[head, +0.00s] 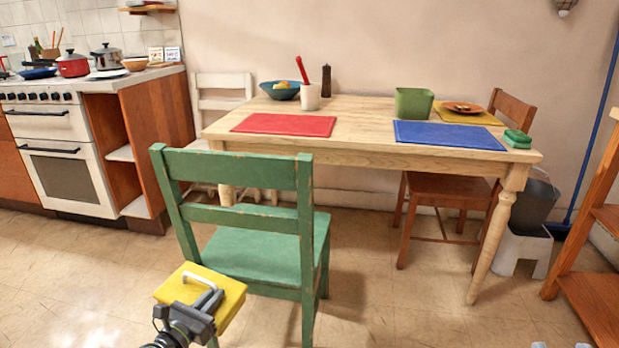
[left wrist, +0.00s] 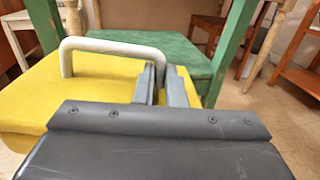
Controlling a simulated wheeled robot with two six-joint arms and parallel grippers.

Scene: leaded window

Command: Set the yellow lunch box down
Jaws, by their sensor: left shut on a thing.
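The yellow lunch box (head: 228,292) with a pale handle is in the lower left of the head view, in front of the green chair (head: 240,172). My left gripper (head: 208,302) is shut on its handle (head: 198,279). In the left wrist view the fingers (left wrist: 162,86) close on one end of the handle (left wrist: 110,43), above the yellow lid (left wrist: 60,95). The lunch box is held up in the air, and its underside is hidden. Only small grey bits of my right gripper (head: 562,345) show at the bottom right edge of the head view.
A wooden table (head: 365,118) carries a red mat (head: 285,125), a blue mat (head: 447,135), a green bin (head: 414,103), a bowl (head: 281,90) and a utensil pot (head: 311,97). Free tabletop lies between the mats. The green chair's seat (head: 262,250) is empty and blocks the table's near left.

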